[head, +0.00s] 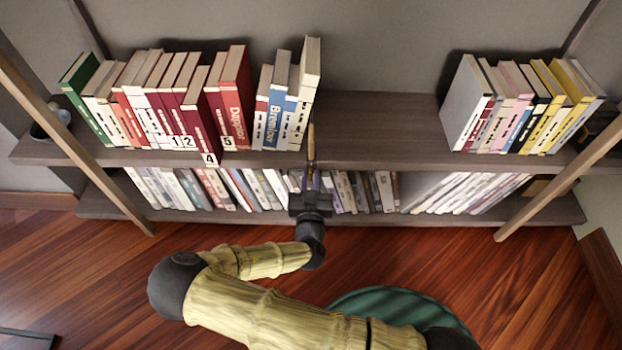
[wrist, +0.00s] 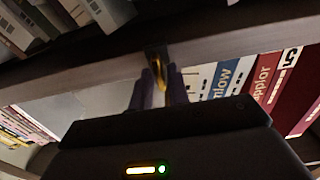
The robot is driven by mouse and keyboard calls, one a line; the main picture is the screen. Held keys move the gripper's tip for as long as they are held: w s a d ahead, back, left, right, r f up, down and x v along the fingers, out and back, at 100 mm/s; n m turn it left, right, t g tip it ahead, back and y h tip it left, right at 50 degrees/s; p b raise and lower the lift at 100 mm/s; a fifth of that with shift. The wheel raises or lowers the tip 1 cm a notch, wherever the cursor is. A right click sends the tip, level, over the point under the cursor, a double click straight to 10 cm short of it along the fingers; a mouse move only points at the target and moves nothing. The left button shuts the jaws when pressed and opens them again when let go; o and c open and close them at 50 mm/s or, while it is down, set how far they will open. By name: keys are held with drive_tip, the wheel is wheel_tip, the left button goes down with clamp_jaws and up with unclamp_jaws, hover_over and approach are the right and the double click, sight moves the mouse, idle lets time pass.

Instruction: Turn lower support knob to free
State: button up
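A narrow brown-gold knob or lever (head: 311,140) shows at the front edge of the upper shelf, just right of the blue and white books. In the wrist view, a golden piece (wrist: 159,72) sits in a dark mount on the shelf edge. My gripper (head: 311,172) reaches up to it from the front. In the wrist view, my two dark fingers (wrist: 159,84) stand a small distance apart, one on each side of the golden piece. I cannot tell whether they touch it. The free or locked state of the knob is not readable.
The upper shelf (head: 375,130) is bare right of the knob, up to a grey-backed book group (head: 466,105). Red books (head: 235,100) stand left. The lower shelf's books (head: 350,190) lie close beside my gripper. A green round mat (head: 400,300) lies on the floor.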

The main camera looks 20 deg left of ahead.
clamp_jaws()
drive_tip(key=shift+n, duration=0.3)
drive_tip(key=n+p, duration=0.2)
drive_tip(key=n, duration=0.3)
drive_tip(key=n+p, duration=0.1)
drive_tip(key=n, duration=0.5)
drive_tip(key=n+p, duration=0.2)
drive_tip(key=n, duration=0.4)
drive_tip(key=shift+s+a+f+p, duration=0.1)
drive_tip(key=shift+a+f+p, duration=0.15)
drive_tip(key=shift+p, duration=0.1)
drive_tip(key=shift+n, duration=0.3)
drive_tip(key=shift+o, duration=2)
unclamp_jaws()
